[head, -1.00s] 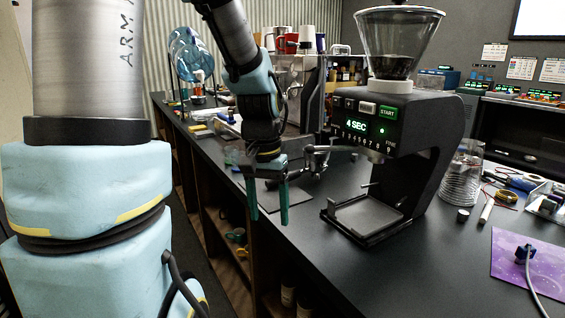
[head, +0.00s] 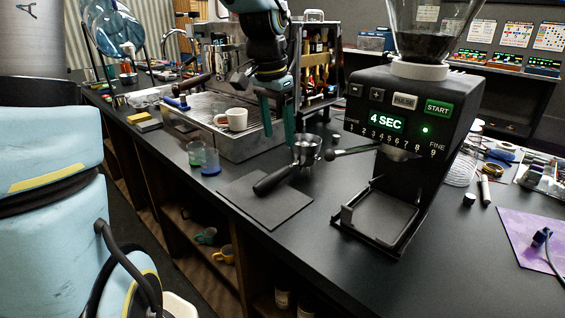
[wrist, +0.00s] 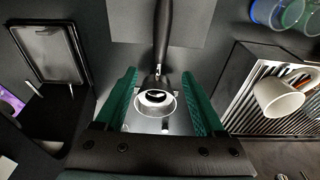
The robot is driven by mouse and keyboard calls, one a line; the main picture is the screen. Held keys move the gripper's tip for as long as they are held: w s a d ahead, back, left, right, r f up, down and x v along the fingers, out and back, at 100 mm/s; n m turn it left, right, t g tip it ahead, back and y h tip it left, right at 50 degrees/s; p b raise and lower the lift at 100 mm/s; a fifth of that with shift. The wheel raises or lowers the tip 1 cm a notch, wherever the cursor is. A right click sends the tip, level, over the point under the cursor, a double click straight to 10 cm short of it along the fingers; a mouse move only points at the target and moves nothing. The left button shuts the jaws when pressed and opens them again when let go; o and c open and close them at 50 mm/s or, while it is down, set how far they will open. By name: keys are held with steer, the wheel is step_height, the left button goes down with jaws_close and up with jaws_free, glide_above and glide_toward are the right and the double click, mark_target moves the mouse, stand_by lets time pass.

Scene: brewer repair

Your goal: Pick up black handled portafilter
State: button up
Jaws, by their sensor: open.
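The black handled portafilter (head: 275,179) lies on the counter, its handle over a dark flat mat (head: 250,207) and its metal basket end toward the back. In the wrist view its black handle (wrist: 163,32) points to the top, and its round metal basket (wrist: 155,103) shows between the fingers. My gripper (head: 277,146) has green fingers pointing down and is just left of the basket in the head view. In the wrist view my gripper (wrist: 159,78) is open and empty, one finger on each side of the portafilter, with a gap to each.
The grinder (head: 408,125) stands close on the right. Behind is the espresso machine's drip tray (head: 190,108) with a white cup (head: 232,119). A green glass (head: 208,157) and a blue-based one (head: 195,153) stand left of the mat. The counter's front edge is near the mat.

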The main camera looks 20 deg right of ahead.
mark_target(284, 167)
steer(key=f, duration=0.3)
steer(key=d+f+p, duration=0.1)
steer(key=f, duration=0.6)
steer(key=shift+w+d+f+p, duration=0.25)
steer(key=shift+w+d+p, duration=0.1)
jaws_close()
stand_by(0.5)
